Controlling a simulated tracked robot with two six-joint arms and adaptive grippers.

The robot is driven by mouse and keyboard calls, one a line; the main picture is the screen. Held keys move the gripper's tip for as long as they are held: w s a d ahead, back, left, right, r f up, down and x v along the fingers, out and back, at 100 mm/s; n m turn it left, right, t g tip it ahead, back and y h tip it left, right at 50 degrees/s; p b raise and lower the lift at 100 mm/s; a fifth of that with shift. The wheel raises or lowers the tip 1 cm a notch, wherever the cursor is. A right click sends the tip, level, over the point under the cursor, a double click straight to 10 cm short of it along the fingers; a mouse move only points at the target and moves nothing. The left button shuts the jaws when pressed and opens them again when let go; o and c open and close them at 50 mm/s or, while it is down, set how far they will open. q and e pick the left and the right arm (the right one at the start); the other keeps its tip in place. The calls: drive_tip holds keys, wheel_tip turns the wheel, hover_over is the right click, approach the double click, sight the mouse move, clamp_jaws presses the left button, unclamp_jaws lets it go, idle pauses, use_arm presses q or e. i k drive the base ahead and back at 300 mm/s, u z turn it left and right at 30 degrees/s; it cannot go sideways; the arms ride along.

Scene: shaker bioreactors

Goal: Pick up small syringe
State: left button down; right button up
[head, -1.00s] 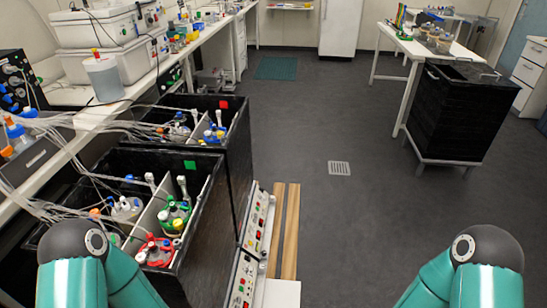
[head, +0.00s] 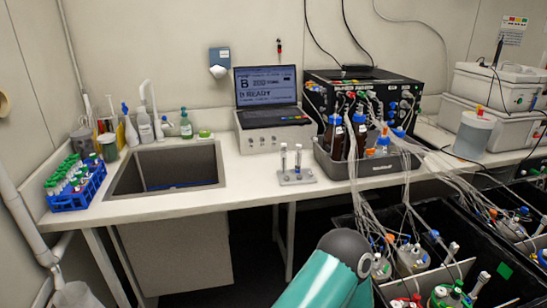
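Two slim, clear, upright syringe-like items with pale tops stand side by side in the small grey holder (head: 297,180) on the white bench. They are the left item (head: 283,158) and the right item (head: 298,159). They look close in size, and I cannot tell which is the smaller. Nothing covers them. One of my teal arm links shows at the bottom of the head view, in front of the bench and below the holder. Neither gripper is in view.
A sink (head: 170,168) lies left of the holder, with a blue tube rack (head: 75,188) beyond it. A laptop (head: 266,88) stands behind on a white device (head: 272,130). A grey bottle tray (head: 370,167) is at right. Tubes run to black shaker boxes (head: 470,215). Bench around the holder is clear.

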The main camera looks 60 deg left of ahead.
sight(299, 156)
drive_tip(key=z, duration=0.85)
drive_tip(key=i, duration=0.15)
drive_tip(key=u, duration=2.55)
drive_tip(key=k, duration=0.5)
drive_tip(key=z, duration=5.5)
drive_tip(key=k, duration=0.5)
drive_tip(key=u, duration=5.6)
